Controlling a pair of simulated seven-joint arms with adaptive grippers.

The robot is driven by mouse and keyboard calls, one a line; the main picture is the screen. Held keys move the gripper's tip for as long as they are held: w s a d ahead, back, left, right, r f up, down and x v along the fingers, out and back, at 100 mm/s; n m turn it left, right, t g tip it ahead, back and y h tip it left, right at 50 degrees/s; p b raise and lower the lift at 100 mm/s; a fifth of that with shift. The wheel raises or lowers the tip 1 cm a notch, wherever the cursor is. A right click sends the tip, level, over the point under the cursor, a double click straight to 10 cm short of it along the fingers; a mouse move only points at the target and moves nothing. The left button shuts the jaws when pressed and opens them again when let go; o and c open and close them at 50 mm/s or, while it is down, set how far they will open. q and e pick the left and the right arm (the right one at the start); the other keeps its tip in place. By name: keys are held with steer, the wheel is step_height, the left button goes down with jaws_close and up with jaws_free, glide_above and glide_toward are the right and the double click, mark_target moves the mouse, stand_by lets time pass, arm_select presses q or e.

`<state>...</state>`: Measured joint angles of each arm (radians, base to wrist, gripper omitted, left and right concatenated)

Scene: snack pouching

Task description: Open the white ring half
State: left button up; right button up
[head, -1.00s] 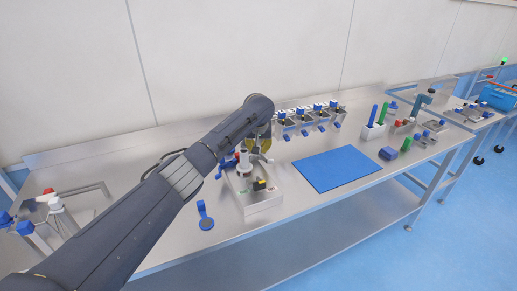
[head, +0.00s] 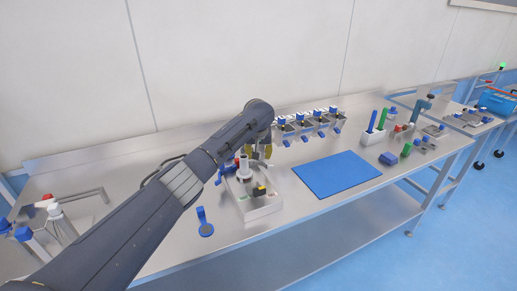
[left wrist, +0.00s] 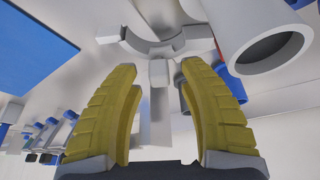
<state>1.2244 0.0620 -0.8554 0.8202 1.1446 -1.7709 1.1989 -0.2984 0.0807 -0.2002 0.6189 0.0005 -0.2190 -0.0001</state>
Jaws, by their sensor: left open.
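The white ring half (left wrist: 150,42) shows as a pale curved piece at the top of the left wrist view, beyond my fingertips. A small pale block on a post (left wrist: 159,74) appears between the fingertips; I cannot tell whether it belongs to the ring half or is touched. My left gripper (left wrist: 160,68) has yellow fingers spread open and empty. In the head view my left gripper (head: 262,152) is by the metal box-shaped station (head: 262,208) with its upright grey cylinder (head: 244,168). The ring half cannot be made out there. My right gripper is not in view.
A wide grey tube (left wrist: 272,48) stands close at right in the left wrist view. A blue mat (head: 337,174) lies right of the station. A blue round-ended piece (head: 204,222) lies in front left. Several clamp-like units (head: 305,125) line the back.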

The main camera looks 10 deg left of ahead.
arm_select(q)
steer(key=v, duration=1.1)
steer(key=shift+r, duration=0.3)
steer(key=shift+s, duration=0.15)
